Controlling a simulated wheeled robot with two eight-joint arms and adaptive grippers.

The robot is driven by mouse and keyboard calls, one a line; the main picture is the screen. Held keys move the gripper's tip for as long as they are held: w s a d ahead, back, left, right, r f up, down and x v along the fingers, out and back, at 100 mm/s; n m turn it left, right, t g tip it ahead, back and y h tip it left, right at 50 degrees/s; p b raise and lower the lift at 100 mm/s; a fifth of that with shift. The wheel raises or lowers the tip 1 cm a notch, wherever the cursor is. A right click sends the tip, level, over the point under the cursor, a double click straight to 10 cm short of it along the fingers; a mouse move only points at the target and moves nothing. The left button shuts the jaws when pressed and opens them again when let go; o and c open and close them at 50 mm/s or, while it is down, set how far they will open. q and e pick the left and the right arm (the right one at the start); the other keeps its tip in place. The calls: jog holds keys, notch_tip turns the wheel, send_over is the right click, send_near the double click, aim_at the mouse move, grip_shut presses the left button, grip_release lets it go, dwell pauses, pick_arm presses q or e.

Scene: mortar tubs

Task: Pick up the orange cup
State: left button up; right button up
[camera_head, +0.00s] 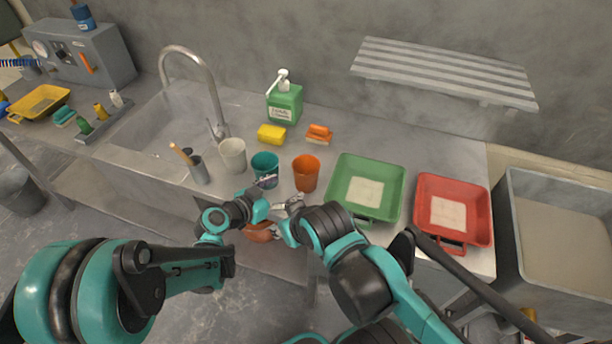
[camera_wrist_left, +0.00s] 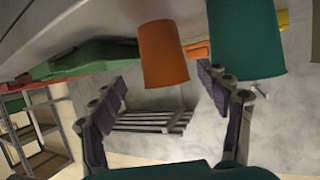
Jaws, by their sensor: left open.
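The orange cup (camera_head: 306,172) stands upright on the counter, between a teal cup (camera_head: 265,168) and a green tray (camera_head: 342,205). My left gripper (camera_head: 286,189) is open and empty just in front of the orange and teal cups. In the left wrist view, the orange cup (camera_wrist_left: 163,55) appears upside down ahead of the open fingers (camera_wrist_left: 165,88), roughly between them and apart from both. The teal cup (camera_wrist_left: 245,42) is close to the right finger there. My right gripper (camera_head: 275,230) is low by the counter's front edge, partly hidden, with an orange-brown object (camera_head: 258,233) beside it.
A white cup (camera_head: 232,154) and a grey holder with a wooden handle (camera_head: 200,173) stand left of the teal cup. A red tray (camera_head: 477,196) is at right.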

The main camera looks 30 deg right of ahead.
aim_at(298, 181)
pick_arm(q)
jog(key=b+x, duration=0.1)
jog(key=x, duration=0.3)
jog(key=shift+w+d+f, duration=0.15)
jog(key=shift+d+f, duration=0.05)
jog(key=shift+f, duration=0.05)
jog(key=b+x, duration=0.1)
jog(key=x, duration=0.5)
jog(key=shift+w+d+f, duration=0.15)
jog(key=shift+d, duration=0.15)
pick_arm(e)
notch_tip(298, 181, down, 3)
jog(key=shift+r, duration=0.15)
pick_arm(q)
jog(key=c, duration=1)
jog(key=shift+a, duration=0.1)
jog(key=shift+r, duration=0.3)
pick_arm(e)
jog(key=shift+w+r, duration=0.1)
jog(key=shift+r, duration=0.05)
